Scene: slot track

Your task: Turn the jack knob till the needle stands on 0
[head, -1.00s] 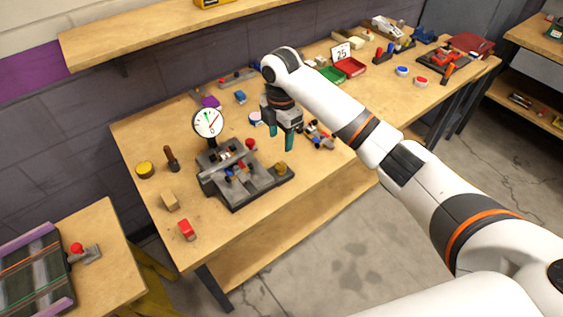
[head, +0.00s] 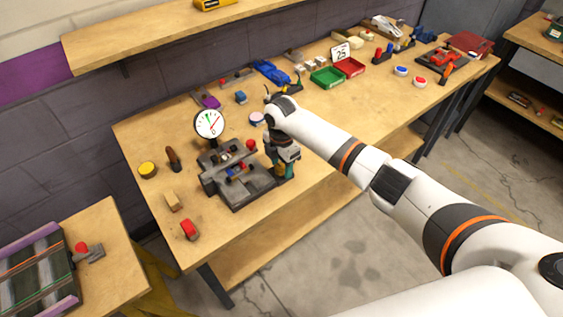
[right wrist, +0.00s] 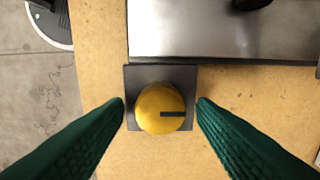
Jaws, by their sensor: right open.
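The jack knob (right wrist: 160,108) is a round yellow knob with a dark line pointing right, on a dark square base. My right gripper (right wrist: 160,104) is open, its green fingers on either side of the knob, with small gaps or near contact. In the head view the right gripper (head: 283,172) stands at the right end of the grey slot track fixture (head: 240,192) and mostly hides the knob. The round white dial (head: 209,124) stands behind the fixture. Its needle is too small to read surely against the 0. My left gripper is not in view.
A red button block (head: 189,229), a wooden block (head: 172,202) and a yellow disc (head: 148,170) lie left of the fixture. Green (head: 326,76) and red (head: 348,67) trays stand farther right. The table front edge is close to the fixture.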

